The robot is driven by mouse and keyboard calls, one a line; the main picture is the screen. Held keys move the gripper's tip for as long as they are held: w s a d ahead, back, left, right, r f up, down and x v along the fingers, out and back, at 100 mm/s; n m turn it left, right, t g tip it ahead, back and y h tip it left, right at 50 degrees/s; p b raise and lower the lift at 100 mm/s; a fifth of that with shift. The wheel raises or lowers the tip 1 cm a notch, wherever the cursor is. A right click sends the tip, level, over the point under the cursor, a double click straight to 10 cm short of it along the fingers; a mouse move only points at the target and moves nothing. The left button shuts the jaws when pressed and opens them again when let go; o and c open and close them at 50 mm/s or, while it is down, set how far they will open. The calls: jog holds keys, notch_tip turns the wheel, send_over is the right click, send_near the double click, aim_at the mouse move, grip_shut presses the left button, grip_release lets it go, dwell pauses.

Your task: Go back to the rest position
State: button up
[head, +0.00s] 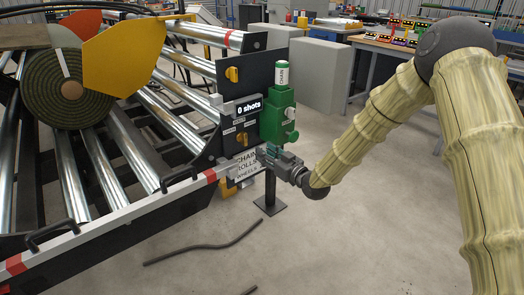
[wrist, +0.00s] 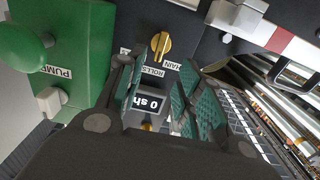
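My gripper (head: 268,152) is at the end of my arm, close to the control panel (head: 262,70) at the end of the roller machine. In the wrist view my gripper (wrist: 158,78) has its two green-padded fingers apart, with nothing between them. Beyond the gap show the "0 shots" display (wrist: 148,103) and a yellow knob (wrist: 160,45). The green pump box (wrist: 75,50) is left of the fingers; in the head view the pump box (head: 277,115) stands just above my gripper. I cannot tell whether the fingers touch the panel.
The roller machine (head: 130,150) fills the left, with a turf roll (head: 68,88) on it and black handles (head: 180,178) along its rail. Grey cabinets (head: 320,75) and a workbench (head: 385,45) stand behind. A dark hose (head: 205,247) lies on the floor; nearby floor is mostly clear.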

dwell(0.3)
jog(key=s+d+f+m+g+h, duration=0.2)
jog(key=s+f, duration=0.5)
jog(key=f, duration=0.3)
jog(key=s+d+f+m+g+h, duration=0.1)
jog(key=s+f+g+h, duration=0.1)
jog(key=s+f, duration=0.7)
jog(key=s+d+f+m+g+h, duration=0.2)
jog(key=s+d+f+g, duration=0.1)
jog(key=s+f, duration=0.65)
jog(key=s+d+f+m+g+h, duration=0.1)
jog(key=s+d+f+g+h, duration=0.2)
jog(key=s+f, duration=0.65)
jog(key=s+d+m+g+h, duration=0.1)
jog(key=s+d+g, duration=0.15)
jog(key=s, duration=0.85)
jog(key=s+d+m+g, duration=0.15)
jog(key=s+d, duration=0.25)
jog(key=s, duration=0.7)
notch_tip(320, 180, up, 21)
jog(key=p, duration=2)
jog(key=shift+s+n+g+h, duration=0.25)
jog(key=shift+n+g+h, duration=0.05)
jog(key=shift+n, duration=0.15)
jog(key=shift+f, duration=0.1)
